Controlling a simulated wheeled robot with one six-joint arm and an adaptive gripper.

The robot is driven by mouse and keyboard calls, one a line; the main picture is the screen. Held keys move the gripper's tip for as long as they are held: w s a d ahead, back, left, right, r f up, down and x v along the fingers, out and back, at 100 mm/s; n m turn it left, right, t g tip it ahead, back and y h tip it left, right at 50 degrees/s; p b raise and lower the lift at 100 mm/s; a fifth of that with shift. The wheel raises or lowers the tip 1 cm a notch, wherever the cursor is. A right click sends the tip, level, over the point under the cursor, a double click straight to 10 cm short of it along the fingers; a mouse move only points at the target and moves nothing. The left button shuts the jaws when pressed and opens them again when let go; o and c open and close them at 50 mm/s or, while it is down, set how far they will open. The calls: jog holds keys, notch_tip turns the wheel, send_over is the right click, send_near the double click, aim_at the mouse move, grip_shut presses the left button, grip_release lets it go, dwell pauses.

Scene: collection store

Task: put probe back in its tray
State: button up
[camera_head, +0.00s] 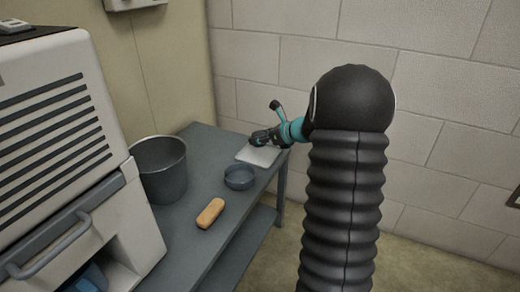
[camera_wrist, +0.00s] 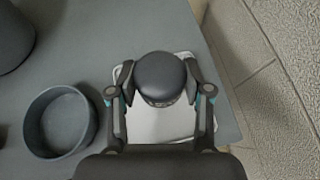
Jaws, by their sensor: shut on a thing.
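The probe, a dark rounded thing (camera_wrist: 160,77), sits between the two fingers of my gripper (camera_wrist: 160,84) in the wrist view. The fingers touch its sides. A flat white tray (camera_wrist: 160,125) with a thin rim lies on the table behind the probe in that view. The probe and my gripper hide much of its middle. In the head view, my gripper (camera_head: 262,138) is over the back part of the white tray (camera_head: 258,157), near the table's far end. The probe is hard to tell apart from the dark fingers there. I cannot tell the gap between probe and tray.
A blue-grey round dish (camera_head: 239,177) stands just in front of the tray; it also shows in the wrist view (camera_wrist: 60,122). A dark bucket (camera_head: 160,168) stands to the left. An orange-brown oblong block (camera_head: 210,213) lies nearer. A wall (camera_head: 440,90) is behind the grey table (camera_head: 190,250).

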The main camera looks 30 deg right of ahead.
aim_at(260, 147)
jog(key=shift+f+b, duration=0.5)
jog(key=shift+f, duration=1.5)
jog(key=shift+f, duration=0.2)
jog(key=o, duration=1.3)
